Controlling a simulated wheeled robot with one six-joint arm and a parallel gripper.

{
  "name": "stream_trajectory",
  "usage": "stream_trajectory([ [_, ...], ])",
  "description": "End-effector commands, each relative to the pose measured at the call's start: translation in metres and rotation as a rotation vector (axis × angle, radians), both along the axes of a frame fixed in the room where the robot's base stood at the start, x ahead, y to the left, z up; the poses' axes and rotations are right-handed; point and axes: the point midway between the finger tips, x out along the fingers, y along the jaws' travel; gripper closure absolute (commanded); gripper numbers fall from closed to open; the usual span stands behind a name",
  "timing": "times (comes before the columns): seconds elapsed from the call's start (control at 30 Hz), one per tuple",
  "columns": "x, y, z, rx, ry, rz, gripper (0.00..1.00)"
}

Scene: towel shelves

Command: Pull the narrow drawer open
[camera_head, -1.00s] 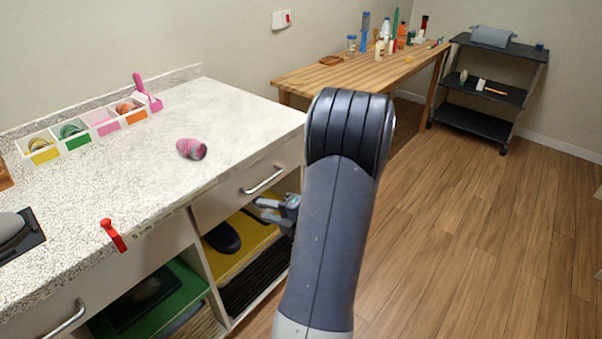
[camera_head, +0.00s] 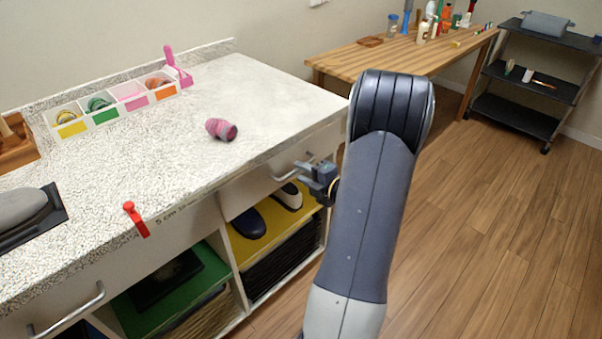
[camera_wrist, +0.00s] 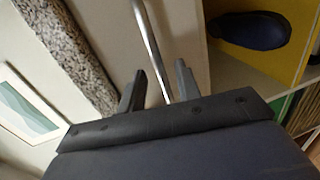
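The narrow drawer (camera_head: 262,182) is under the right part of the speckled counter, and its front looks flush with the cabinet. Its metal bar handle (camera_head: 293,165) is just left of my gripper (camera_head: 311,175) in the head view. In the wrist view the handle (camera_wrist: 151,40) runs down between the two dark fingers of my gripper (camera_wrist: 158,85). The fingers are apart, with a gap visible beside the bar. Whether a finger touches the bar is not clear. My arm hides part of the cabinet's right end.
Open shelves below hold dark and white shoes (camera_head: 248,224) on a yellow mat. A wider drawer with its own handle (camera_head: 66,310) is at lower left. A pink rolled item (camera_head: 221,129) and a red clip (camera_head: 136,219) are on the counter. Wooden floor (camera_head: 500,210) is clear at right.

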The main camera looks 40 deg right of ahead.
Motion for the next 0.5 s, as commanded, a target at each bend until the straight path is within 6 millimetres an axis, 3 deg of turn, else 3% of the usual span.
stream_trajectory([
  [0.2,0.0145,0.0013,-0.0031,0.0,0.0,0.0,0.68],
  [0.5,0.0151,0.0014,-0.0032,0.0,0.0,0.0,0.7],
])
